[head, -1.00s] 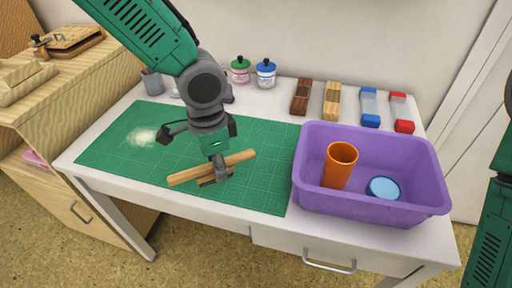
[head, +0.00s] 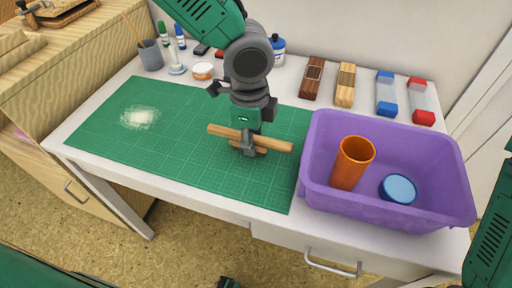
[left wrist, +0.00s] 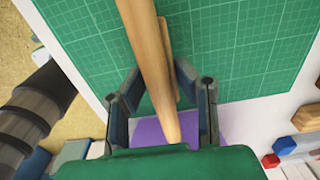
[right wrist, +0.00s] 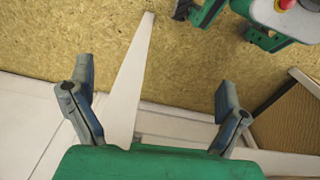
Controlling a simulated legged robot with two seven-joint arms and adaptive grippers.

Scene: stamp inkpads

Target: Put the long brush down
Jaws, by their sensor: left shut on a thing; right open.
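The long brush (head: 222,131) is a pale wooden bar with a shorter strip beneath it. My left gripper (head: 248,147) is shut on its middle and holds it over the right part of the green cutting mat (head: 180,160). The brush slants slightly down to the right; whether its underside touches the mat I cannot tell. In the left wrist view the brush (left wrist: 148,50) runs between the fingers of my left gripper (left wrist: 163,92), with the mat (left wrist: 240,50) behind. My right gripper (right wrist: 155,85) is open and empty above the floor in the right wrist view.
A whitish powder patch (head: 140,118) lies on the mat's left. A purple bin (head: 385,213) right of the mat holds an orange cup (head: 352,163) and a blue-lidded round thing (head: 398,188). Blocks, jars and a grey cup (head: 150,55) line the back. The mat's middle is clear.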

